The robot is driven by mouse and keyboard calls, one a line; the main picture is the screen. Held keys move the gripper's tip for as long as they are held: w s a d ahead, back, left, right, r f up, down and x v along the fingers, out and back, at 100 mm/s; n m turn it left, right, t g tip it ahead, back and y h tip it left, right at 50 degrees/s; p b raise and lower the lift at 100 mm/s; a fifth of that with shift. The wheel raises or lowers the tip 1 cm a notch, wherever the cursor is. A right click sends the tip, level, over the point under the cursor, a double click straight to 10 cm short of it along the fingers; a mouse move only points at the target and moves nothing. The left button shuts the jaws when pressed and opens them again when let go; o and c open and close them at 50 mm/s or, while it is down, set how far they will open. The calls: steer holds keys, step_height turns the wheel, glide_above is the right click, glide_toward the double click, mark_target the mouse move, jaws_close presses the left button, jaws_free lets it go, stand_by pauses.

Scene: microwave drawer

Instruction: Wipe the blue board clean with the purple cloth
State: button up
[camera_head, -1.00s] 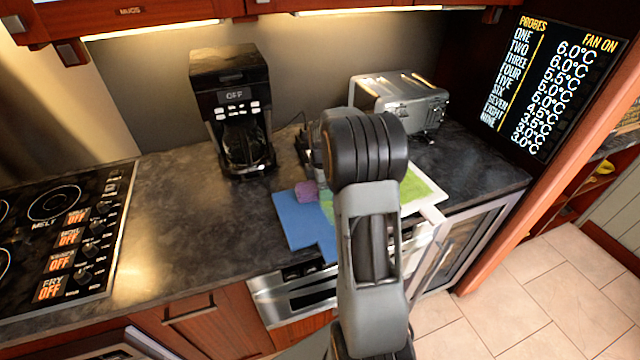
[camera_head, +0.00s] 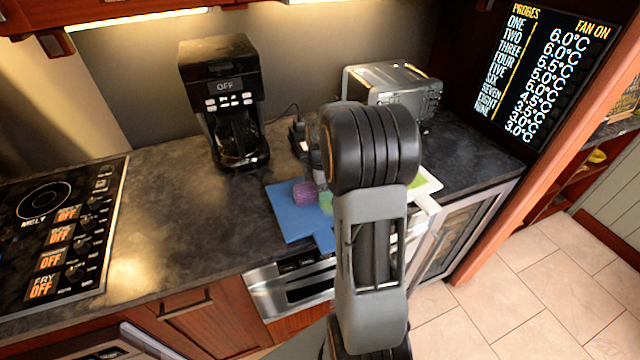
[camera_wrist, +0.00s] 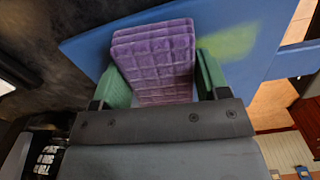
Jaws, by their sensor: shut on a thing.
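The blue board (camera_head: 290,221) lies flat on the counter near its front edge, partly hidden behind my arm. In the wrist view the blue board (camera_wrist: 262,75) carries a blurred yellow-green smear (camera_wrist: 228,42). The purple cloth (camera_head: 304,193) is a thick, grid-patterned block over the board. It also shows in the wrist view (camera_wrist: 160,60), between the two green fingers of my gripper (camera_wrist: 162,80). My gripper is shut on the cloth, and the smear is just right of it in that view. Whether the cloth touches the board is unclear.
A coffee maker (camera_head: 222,100) stands behind the board to the left, and a toaster (camera_head: 395,85) behind to the right. A white-edged green board (camera_head: 428,185) is mostly hidden by my arm. The stove (camera_head: 60,225) is far left; bare counter (camera_head: 175,210) lies between.

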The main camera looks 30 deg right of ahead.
mark_target(310, 187)
steer(key=shift+s+a+b, duration=0.1)
steer(key=shift+s+a, duration=0.2)
steer(key=shift+s, duration=1.3)
steer(key=shift+s+a+b, duration=0.1)
steer(key=shift+s+a, duration=0.2)
steer(key=shift+s, duration=1.25)
steer(key=shift+s+a+b, duration=0.1)
steer(key=shift+s+a, duration=0.2)
steer(key=shift+s, duration=1.3)
steer(key=shift+w+d+p, duration=0.5)
steer(key=shift+w, duration=2.15)
steer(key=shift+w+d+p, duration=0.45)
steer(key=shift+w+d, duration=0.05)
steer(key=shift+w, duration=2.1)
steer(key=shift+w+d+p, duration=0.5)
steer(key=shift+w, duration=2.15)
steer(key=shift+w+a, duration=0.15)
steer(key=shift+a, duration=0.6)
steer(key=shift+w+a, duration=0.15)
steer(key=shift+a, duration=0.55)
steer(key=shift+s+a+b, duration=0.2)
steer(key=shift+s, duration=0.4)
steer(key=shift+s+a+b, duration=0.2)
steer(key=shift+s, duration=0.4)
steer(key=shift+s, duration=0.15)
